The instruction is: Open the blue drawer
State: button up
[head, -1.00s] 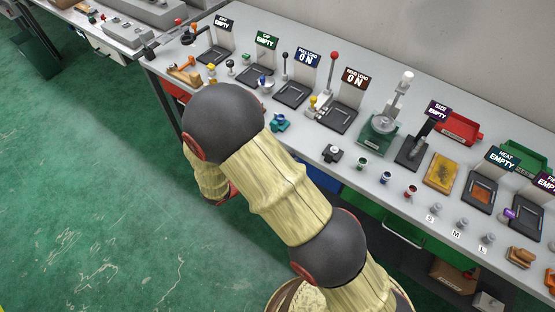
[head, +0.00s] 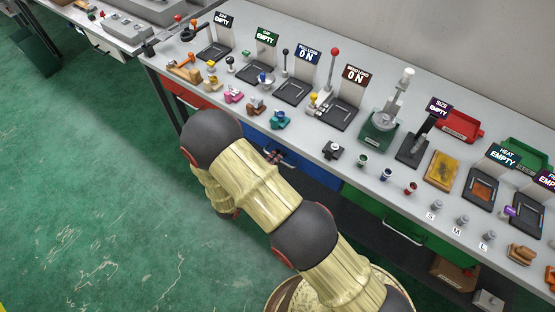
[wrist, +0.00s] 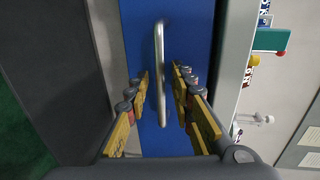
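The blue drawer (head: 318,178) is under the front edge of the bench, partly hidden behind my arm in the head view, and looks shut. It fills the middle of the wrist view (wrist: 196,30). Its silver bar handle (wrist: 159,45) runs upright in the wrist view. My gripper (wrist: 161,82) is open, with one yellow-padded finger on each side of the handle and a visible gap to it. In the head view my gripper (head: 273,157) is small, at the drawer front.
A red drawer (head: 190,95) is left of the blue one and a green drawer (head: 385,222) is right of it. The bench top (head: 300,125) above carries several fixtures and small parts. The green floor (head: 110,200) at the left is clear.

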jog(key=shift+w+d, duration=0.25)
jog(key=shift+w, duration=0.05)
jog(key=shift+c, duration=0.3)
jog(key=shift+f, duration=0.1)
grip_shut()
dwell(0.4)
